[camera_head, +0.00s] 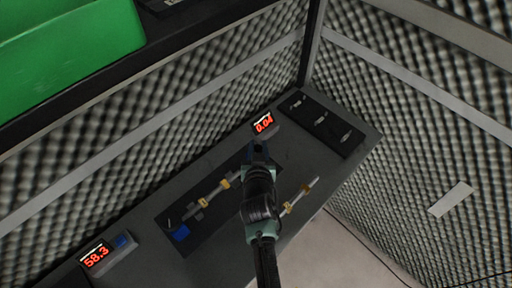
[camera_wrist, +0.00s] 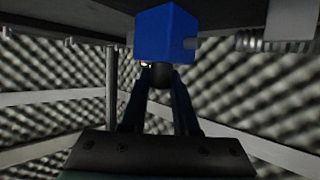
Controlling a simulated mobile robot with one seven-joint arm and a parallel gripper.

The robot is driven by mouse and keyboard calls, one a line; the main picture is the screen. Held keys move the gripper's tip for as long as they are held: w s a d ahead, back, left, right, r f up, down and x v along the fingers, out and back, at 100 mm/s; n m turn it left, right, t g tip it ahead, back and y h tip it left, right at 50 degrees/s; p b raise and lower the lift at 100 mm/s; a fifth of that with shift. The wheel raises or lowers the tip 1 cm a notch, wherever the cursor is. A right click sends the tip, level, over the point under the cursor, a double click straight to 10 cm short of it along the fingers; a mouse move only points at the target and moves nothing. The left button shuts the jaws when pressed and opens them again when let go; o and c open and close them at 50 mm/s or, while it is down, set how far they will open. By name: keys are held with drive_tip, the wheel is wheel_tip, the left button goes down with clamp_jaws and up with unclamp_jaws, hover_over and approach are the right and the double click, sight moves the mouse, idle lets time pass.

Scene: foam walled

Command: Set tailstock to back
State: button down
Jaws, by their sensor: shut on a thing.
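My gripper (camera_head: 258,148) is over the right part of the dark plate on the bench. In the wrist view its two fingers (camera_wrist: 161,78) close on a round black knob (camera_wrist: 163,77). The knob sits against a blue block (camera_wrist: 166,34), which appears to be the tailstock. A short metal pin sticks out of the block's right side, towards a threaded or coiled rod (camera_wrist: 262,42) and a grey block (camera_wrist: 291,20). In the head view my gripper and arm hide most of the held part. Another blue block (camera_head: 180,232) is at the plate's left end.
A bar with yellow clamps (camera_head: 225,184) lies left of my arm, another (camera_head: 299,196) right of it. Red displays (camera_head: 263,124) (camera_head: 97,256) stand on the bench (camera_head: 147,212). A dark switch panel (camera_head: 321,121) is at right. Foam walls close in behind and right.

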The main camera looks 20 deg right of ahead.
drive_tip(key=c, duration=0.7)
unclamp_jaws()
drive_tip(key=shift+d, duration=0.3)
drive_tip(key=shift+o, duration=0.2)
drive_tip(key=shift+a, duration=0.15)
drive_tip(key=shift+s+r, duration=0.1)
drive_tip(key=shift+s, duration=0.05)
drive_tip(key=v, duration=1.2)
drive_tip(key=shift+s, duration=0.25)
drive_tip(key=shift+a+r, duration=0.1)
drive_tip(key=shift+a, duration=0.05)
